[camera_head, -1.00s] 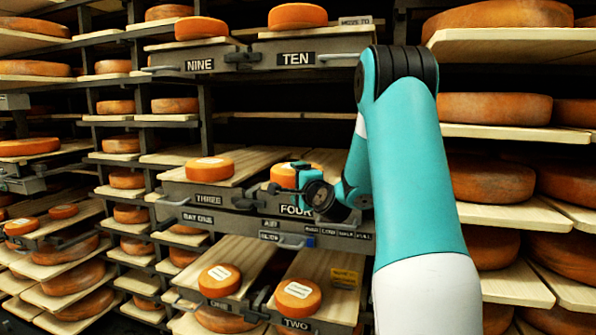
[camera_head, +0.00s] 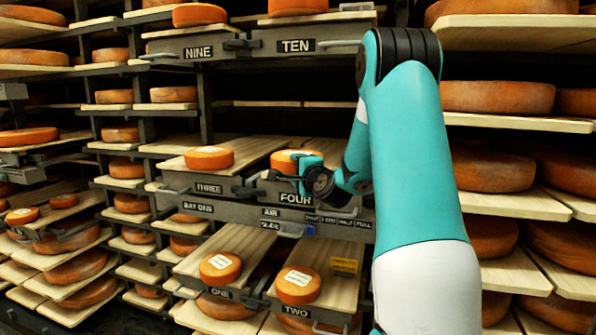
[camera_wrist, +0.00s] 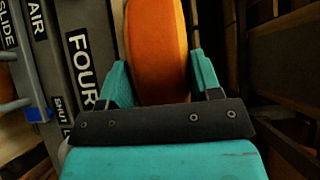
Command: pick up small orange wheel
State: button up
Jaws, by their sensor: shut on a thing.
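A small orange wheel (camera_head: 284,160) is at the drawer board labelled FOUR (camera_head: 257,150). My gripper (camera_head: 303,163) is on its right side in the head view. In the wrist view the orange wheel (camera_wrist: 160,45) stands edge-on between the two teal fingers (camera_wrist: 160,85), and my gripper is shut on it. The fingers and wrist hide part of the wheel. I cannot tell whether it touches the board. Similar small orange wheels stand on the boards labelled THREE (camera_head: 209,157), ONE (camera_head: 220,267) and TWO (camera_head: 298,286).
Boards NINE (camera_head: 186,43) and TEN (camera_head: 310,18) hang above with orange wheels on them. A shelf rack (camera_head: 515,120) with larger wheels stands close at the right, near my arm. More racks fill the left. Drawer handles (camera_head: 345,213) stick out below the wheel.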

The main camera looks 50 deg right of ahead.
notch_tip(320, 180, up, 20)
dwell(0.4)
